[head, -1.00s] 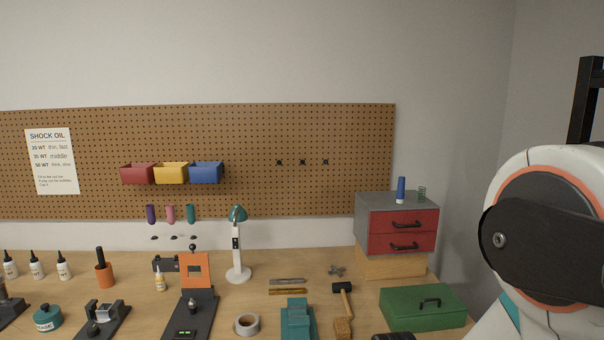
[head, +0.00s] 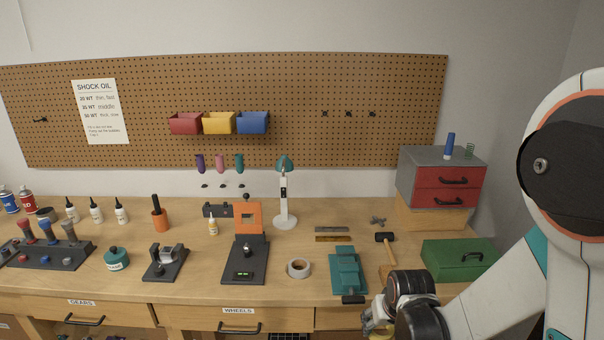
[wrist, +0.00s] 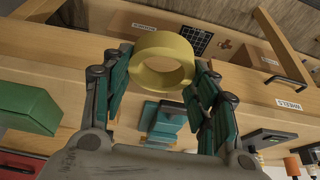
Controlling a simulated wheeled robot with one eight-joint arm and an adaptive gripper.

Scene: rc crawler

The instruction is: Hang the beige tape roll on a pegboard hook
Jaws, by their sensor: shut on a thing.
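The beige tape roll (wrist: 160,42) is a pale yellow ring between the fingertips of my gripper (wrist: 158,76) in the wrist view. My gripper is shut on it, with a finger on either side. In the head view my gripper (head: 374,318) is low, in front of the bench's front edge. Only a small yellowish part of the roll (head: 381,335) shows below it. The pegboard (head: 300,80) is on the back wall. Three dark hooks stand in a row on its right half: left (head: 325,114), middle (head: 349,114) and right (head: 372,114). They look empty.
A grey-white tape roll (head: 291,270), a teal vise (head: 347,270), a hammer (head: 388,246) and a desk lamp (head: 284,195) stand on the bench. A red drawer cabinet (head: 440,160) and green toolbox (head: 458,260) are at right. Colored bins (head: 219,123) hang left of the hooks.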

